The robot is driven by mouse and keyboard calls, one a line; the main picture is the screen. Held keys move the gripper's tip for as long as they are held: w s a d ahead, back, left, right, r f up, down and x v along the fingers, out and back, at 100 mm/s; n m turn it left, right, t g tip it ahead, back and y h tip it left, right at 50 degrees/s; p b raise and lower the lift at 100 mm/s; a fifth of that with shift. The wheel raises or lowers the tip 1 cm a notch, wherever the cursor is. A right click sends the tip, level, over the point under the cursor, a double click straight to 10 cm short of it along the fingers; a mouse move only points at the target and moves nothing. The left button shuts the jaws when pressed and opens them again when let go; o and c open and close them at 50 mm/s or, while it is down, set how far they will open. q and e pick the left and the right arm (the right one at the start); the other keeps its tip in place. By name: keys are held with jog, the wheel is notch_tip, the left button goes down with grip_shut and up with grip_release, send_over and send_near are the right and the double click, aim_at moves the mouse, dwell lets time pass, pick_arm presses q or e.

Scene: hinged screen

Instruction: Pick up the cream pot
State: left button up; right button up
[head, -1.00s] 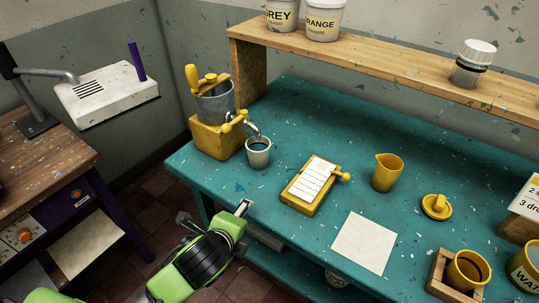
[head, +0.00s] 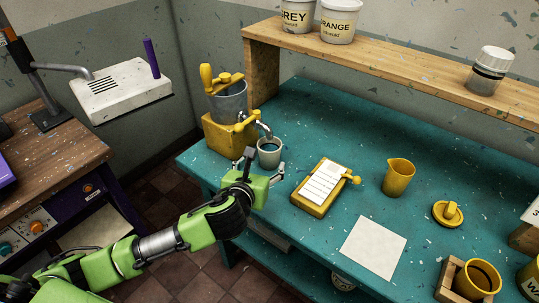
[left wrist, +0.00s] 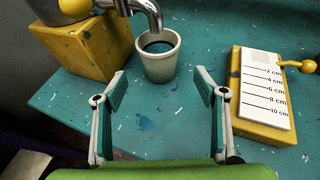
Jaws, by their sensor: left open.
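The cream pot (head: 270,152) stands upright on the teal table, under the metal spout of the yellow dispenser. It holds dark liquid. In the left wrist view the pot (left wrist: 158,62) is ahead, between the lines of my two fingers and beyond their tips. My left gripper (head: 264,160) is open and empty at the table's near left edge, close in front of the pot; its spread fingers also show in the left wrist view (left wrist: 160,92). I do not see my right gripper.
The yellow dispenser (head: 228,130) with its grey bucket stands just left of the pot. A yellow block with a centimetre scale (head: 323,188) lies to the right. A yellow jug (head: 397,178) and white sheet (head: 373,249) are further right. Bare tabletop lies between pot and block.

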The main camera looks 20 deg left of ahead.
aim_at(272, 149)
pick_arm(q)
jog(key=shift+p+x, duration=0.5)
jog(key=shift+x, duration=4.45)
jog(key=shift+r, duration=0.15)
jog(key=c, duration=1.4)
